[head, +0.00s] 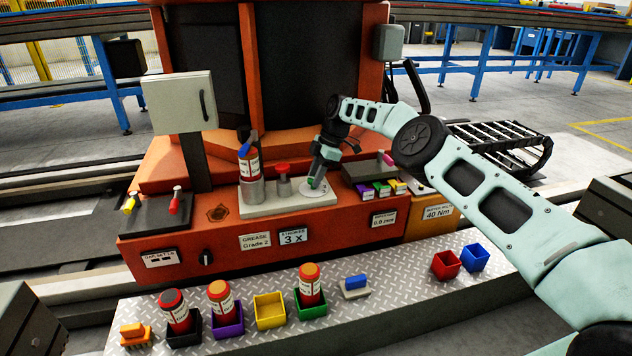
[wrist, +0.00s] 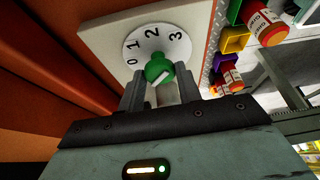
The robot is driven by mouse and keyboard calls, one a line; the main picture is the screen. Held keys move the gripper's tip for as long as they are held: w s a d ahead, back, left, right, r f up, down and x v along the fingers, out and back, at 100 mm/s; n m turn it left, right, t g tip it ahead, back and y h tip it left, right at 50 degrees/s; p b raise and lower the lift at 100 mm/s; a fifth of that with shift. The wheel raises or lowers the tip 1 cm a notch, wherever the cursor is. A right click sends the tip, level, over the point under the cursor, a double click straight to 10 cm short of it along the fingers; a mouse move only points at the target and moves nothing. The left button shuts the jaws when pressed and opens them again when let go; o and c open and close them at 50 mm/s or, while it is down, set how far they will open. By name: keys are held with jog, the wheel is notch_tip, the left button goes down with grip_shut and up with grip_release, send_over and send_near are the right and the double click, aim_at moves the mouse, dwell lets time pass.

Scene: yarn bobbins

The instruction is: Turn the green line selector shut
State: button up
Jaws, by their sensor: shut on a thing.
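The green line selector is a round green knob (wrist: 158,68) on a white dial (wrist: 133,48) numbered 0 to 3. In the wrist view my gripper (wrist: 159,82) has one finger on each side of the knob, shut on it. A pale mark shows on the knob, but I cannot tell which number it points to. In the head view my gripper (head: 316,178) points down at the dial (head: 321,193) on the pale plate of the orange machine, and its fingers hide most of the knob.
On the same plate stand a red-topped valve (head: 283,170) and a red bottle (head: 249,165) in a metal holder, left of my gripper. A box with coloured tabs (head: 375,174) is close on the right. Bottles and small bins line the metal shelf (head: 400,290) in front.

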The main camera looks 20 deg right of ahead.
jog(key=shift+d+n+b, duration=0.15)
jog(key=shift+n+b, duration=0.25)
jog(key=shift+b, duration=0.2)
jog(key=o, duration=1)
jog(key=shift+c, duration=0.2)
notch_tip(320, 180, up, 9)
jog(key=p, duration=0.7)
jog(key=shift+f, duration=0.2)
jog(key=shift+r+p, duration=0.75)
jog(key=shift+p, duration=0.3)
